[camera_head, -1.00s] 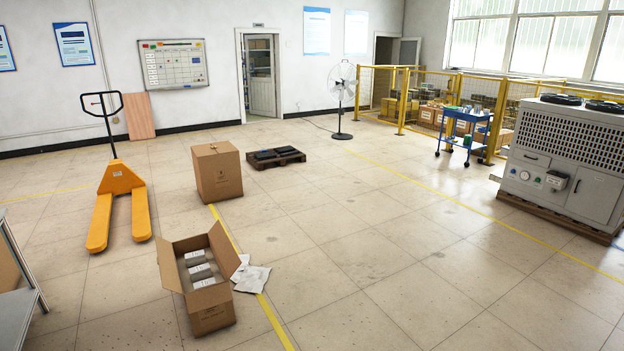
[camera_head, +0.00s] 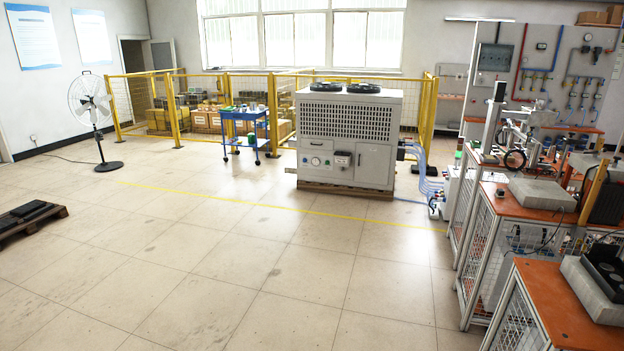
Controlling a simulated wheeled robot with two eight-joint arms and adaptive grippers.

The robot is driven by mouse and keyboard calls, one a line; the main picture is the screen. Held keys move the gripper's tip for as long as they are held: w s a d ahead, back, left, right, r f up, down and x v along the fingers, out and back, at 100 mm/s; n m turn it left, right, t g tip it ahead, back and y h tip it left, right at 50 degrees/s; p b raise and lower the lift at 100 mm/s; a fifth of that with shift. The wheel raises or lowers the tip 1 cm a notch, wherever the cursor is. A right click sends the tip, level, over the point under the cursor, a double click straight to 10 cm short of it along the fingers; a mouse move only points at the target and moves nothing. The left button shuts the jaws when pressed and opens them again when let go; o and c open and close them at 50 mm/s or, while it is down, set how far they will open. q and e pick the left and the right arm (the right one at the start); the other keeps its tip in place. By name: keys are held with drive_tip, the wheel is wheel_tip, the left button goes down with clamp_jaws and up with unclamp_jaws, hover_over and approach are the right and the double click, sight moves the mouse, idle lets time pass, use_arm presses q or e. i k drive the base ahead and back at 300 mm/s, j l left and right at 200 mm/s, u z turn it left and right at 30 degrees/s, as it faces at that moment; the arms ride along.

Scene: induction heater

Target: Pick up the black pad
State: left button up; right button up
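Black flat items (camera_head: 27,212) lie on a low wooden pallet (camera_head: 62,213) at the left edge, partly cut off by the frame; I cannot tell whether the black pad is among them. A black object (camera_head: 605,268) sits on a grey block on the orange-topped bench at the lower right, cut off by the frame edge; I cannot tell what it is. Neither of my grippers is in view.
Orange-topped benches (camera_head: 556,310) with equipment line the right side. A large grey machine (camera_head: 346,137) stands at the back centre. A blue cart (camera_head: 247,131), yellow mesh fencing (camera_head: 180,108) and a standing fan (camera_head: 97,118) are behind. The middle floor is clear.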

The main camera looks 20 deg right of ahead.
sight(500, 193)
drive_tip(key=i+l+z, duration=0.25)
drive_tip(key=i+z, duration=0.15)
drive_tip(key=i, duration=0.35)
drive_tip(key=i+z, duration=0.35)
drive_tip(key=i, duration=0.35)
drive_tip(key=i+j+z, duration=0.1)
drive_tip(key=i+z, duration=0.3)
drive_tip(key=i, duration=0.35)
